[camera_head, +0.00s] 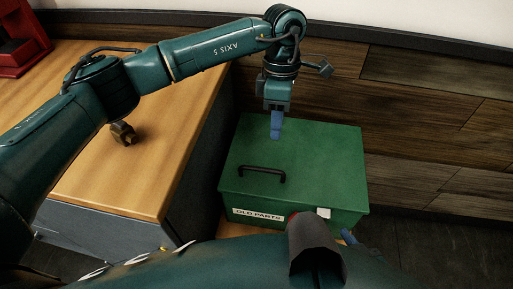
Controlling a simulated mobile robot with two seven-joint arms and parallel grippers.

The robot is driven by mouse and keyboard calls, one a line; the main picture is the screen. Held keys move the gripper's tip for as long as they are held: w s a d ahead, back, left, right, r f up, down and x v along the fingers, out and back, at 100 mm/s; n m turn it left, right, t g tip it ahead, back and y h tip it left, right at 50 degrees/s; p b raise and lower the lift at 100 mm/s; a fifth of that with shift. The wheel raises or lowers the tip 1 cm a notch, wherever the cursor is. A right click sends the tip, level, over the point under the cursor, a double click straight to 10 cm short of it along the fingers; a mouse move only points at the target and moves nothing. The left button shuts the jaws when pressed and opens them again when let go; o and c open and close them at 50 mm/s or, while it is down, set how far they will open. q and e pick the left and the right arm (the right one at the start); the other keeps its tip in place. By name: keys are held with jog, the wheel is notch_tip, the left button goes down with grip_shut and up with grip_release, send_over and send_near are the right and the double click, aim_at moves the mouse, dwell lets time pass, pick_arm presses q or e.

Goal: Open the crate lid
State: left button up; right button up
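The green crate (335,212) has an "OLD PARTS" label (257,214) on its front. Its lid (315,160) looks shut and lies flat, with a black bar handle (262,174) near the front left. My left gripper (276,130) points down over the back middle of the lid, behind and right of the handle. Its blue fingers overlap in this view, so I cannot tell their gap or whether they touch the lid. My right arm crosses the bottom of the view. Only a blue bit of my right gripper (348,237) shows by the crate's front right corner; the rest is hidden.
A wooden-topped desk (165,170) stands left of the crate. A small brown object (123,133) is on it, and a red machine (22,40) is at its far left corner. A wood-panelled wall (430,120) runs behind. Dark floor (430,240) shows at the right.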

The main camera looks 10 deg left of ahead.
pick_arm(q)
jog(key=x, duration=0.8)
jog(key=a+p+x, duration=0.1)
jog(key=x, duration=0.3)
jog(key=shift+w+f, duration=0.3)
jog(key=shift+f, duration=0.15)
jog(key=shift+c, duration=0.4)
grip_shut()
